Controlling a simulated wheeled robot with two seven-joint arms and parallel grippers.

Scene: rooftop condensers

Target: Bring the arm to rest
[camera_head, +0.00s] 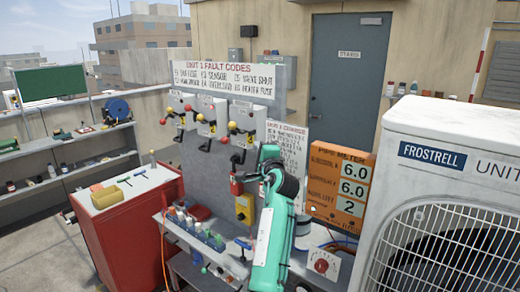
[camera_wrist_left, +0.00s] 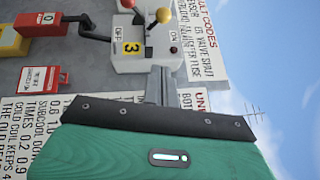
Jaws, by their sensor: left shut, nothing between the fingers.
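My left arm, teal and black, rises from the lower middle of the head view. Its gripper (camera_head: 267,157) is in front of the grey panel (camera_head: 205,165), its fingertips hard to make out there. In the left wrist view the grey fingers (camera_wrist_left: 160,84) are shut and empty. They point at a white switch box marked 3 (camera_wrist_left: 140,50), which has a red-knobbed lever and a yellow-knobbed lever. Whether they touch it I cannot tell. My right gripper is in neither view.
A white condenser (camera_head: 455,170) stands close on the right. An orange meter board (camera_head: 340,190) is right of my arm. A shelf with bottles (camera_head: 200,236) lies below the panel. A red cabinet (camera_head: 130,225) stands left. A red box (camera_wrist_left: 42,22) shows near the fingers.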

